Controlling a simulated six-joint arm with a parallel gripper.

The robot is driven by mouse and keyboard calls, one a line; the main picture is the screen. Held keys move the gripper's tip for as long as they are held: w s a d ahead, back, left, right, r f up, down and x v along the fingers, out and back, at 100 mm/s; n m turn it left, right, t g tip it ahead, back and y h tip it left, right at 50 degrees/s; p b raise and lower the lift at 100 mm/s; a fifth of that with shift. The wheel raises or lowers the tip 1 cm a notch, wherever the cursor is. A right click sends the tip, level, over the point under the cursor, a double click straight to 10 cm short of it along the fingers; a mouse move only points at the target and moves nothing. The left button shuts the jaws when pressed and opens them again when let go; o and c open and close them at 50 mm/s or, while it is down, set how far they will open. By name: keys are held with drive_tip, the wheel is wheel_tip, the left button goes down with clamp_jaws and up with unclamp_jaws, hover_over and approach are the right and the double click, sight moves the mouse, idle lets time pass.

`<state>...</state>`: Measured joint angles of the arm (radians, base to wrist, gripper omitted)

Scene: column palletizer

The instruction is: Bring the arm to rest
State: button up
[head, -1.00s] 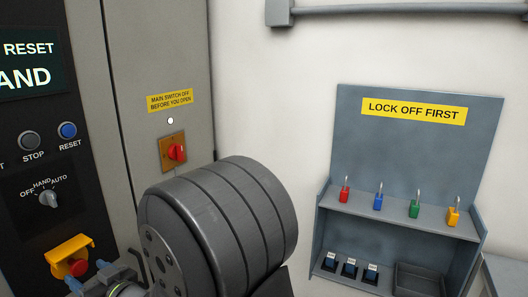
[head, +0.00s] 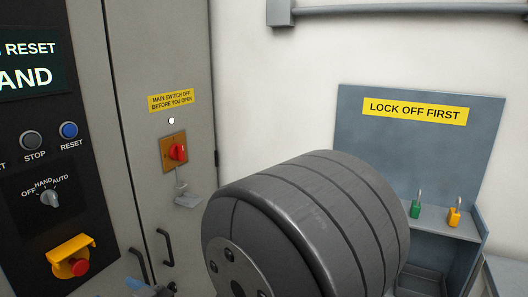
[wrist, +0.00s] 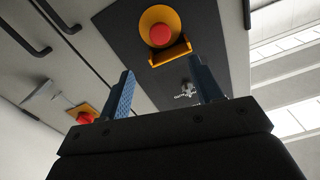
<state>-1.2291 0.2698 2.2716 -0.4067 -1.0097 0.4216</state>
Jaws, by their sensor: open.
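My gripper (wrist: 164,90) shows in the wrist view with its two blue fingers wide apart and nothing between them. The fingers point toward the panel and cabinet front. In the head view only a small blue bit of it shows at the bottom edge; the rest is cut off or hidden. My thick dark grey arm link fills the lower middle of the head view, in front of the wall and the lock board's left part.
The cabinet has a red main switch (head: 178,152), a latch (head: 187,197) and handles (head: 165,246). The panel has a selector knob (head: 50,198) and a yellow-shrouded red stop button (head: 80,267). Green (head: 416,208) and yellow (head: 454,216) padlocks stand on the lock board (head: 420,160).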

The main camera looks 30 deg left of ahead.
drive_tip(key=a+n, duration=0.1)
drive_tip(key=a, duration=0.1)
drive_tip(key=a+n, duration=0.1)
drive_tip(key=a, duration=0.2)
drive_tip(key=shift+a, duration=0.3)
idle(0.4)
